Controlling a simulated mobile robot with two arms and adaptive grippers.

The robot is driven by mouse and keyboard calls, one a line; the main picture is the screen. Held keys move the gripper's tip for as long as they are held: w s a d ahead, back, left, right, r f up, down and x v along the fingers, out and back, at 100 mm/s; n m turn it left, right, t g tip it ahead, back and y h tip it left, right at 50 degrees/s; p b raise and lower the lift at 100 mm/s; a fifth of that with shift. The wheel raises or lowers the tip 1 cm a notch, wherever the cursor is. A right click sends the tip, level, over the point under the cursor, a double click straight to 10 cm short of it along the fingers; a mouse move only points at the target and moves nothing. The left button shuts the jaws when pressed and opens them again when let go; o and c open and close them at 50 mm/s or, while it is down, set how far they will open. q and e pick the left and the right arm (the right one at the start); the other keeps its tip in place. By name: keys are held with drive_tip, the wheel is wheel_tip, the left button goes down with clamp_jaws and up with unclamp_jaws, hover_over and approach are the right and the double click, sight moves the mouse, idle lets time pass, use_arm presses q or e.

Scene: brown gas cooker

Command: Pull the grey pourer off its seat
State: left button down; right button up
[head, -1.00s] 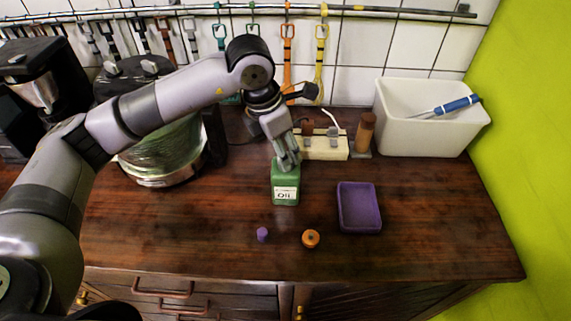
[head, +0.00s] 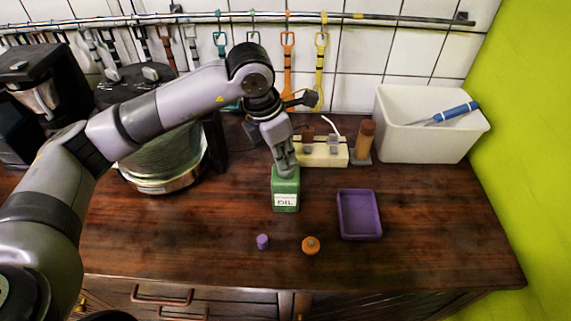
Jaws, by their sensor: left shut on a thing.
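A green oil bottle (head: 285,190) with a white label stands upright on the brown counter. My left gripper (head: 286,171) points down at the bottle's top from above and is shut there. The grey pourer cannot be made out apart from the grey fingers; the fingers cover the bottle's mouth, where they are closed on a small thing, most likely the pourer. No gap shows between the fingers and the bottle. My right gripper is not in view.
A purple tray (head: 344,233), a small purple cap (head: 262,241) and an orange round cap (head: 311,245) lie near the bottle. Behind it are a cream block (head: 318,160), a brown cylinder (head: 366,138) and a white bin (head: 440,150). The front right counter is clear.

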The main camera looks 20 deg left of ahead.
use_arm(q)
drive_tip(key=shift+r, duration=0.2)
drive_tip(key=shift+r+p, duration=0.65)
drive_tip(key=shift+r, duration=0.95)
drive_tip(key=shift+r+p, duration=0.8)
drive_tip(key=shift+r, duration=0.7)
